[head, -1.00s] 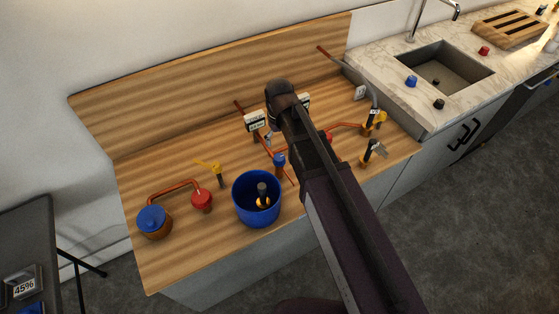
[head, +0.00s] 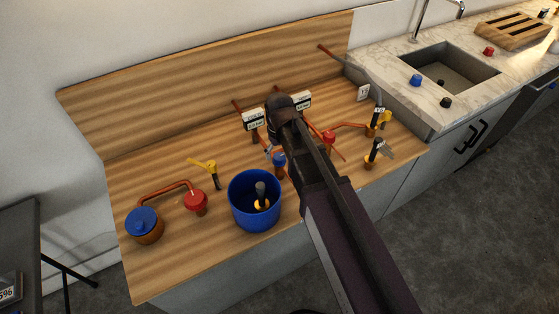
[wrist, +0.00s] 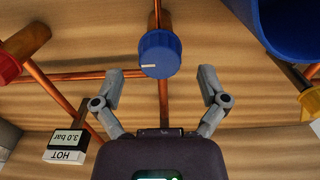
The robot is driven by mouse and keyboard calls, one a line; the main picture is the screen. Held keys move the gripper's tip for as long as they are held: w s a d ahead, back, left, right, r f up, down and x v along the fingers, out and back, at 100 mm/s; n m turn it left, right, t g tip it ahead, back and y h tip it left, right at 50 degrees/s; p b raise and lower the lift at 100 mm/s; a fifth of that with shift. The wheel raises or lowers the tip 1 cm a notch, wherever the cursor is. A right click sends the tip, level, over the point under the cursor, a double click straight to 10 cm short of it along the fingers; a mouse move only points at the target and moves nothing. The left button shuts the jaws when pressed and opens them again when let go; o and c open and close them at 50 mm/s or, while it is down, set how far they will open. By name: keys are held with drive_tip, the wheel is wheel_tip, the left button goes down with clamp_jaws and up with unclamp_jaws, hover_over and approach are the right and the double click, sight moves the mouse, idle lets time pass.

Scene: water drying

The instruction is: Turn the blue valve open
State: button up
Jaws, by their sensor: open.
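The blue valve (head: 278,159) is a round knob on a copper pipe that runs across the wooden board, just behind a blue pot in the head view. In the wrist view the blue valve (wrist: 160,55) is upper middle, with a pale mark line on its face pointing left. My gripper (wrist: 160,73) is open, one finger either side of the knob with a visible gap to each. The fingers look apart from it; the exact depth is unclear. In the head view my arm hides most of my gripper.
A blue pot (head: 254,203) stands close in front of the valve. A red valve (head: 328,138) and a gauge (head: 254,120) are nearby; the gauge marked HOT (wrist: 67,145) shows at lower left in the wrist view. Another red valve (head: 196,201) is left. A sink (head: 440,80) is right.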

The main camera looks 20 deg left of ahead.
drive_tip(key=shift+f+b, duration=0.8)
drive_tip(key=shift+f, duration=0.35)
drive_tip(key=c, duration=1.1)
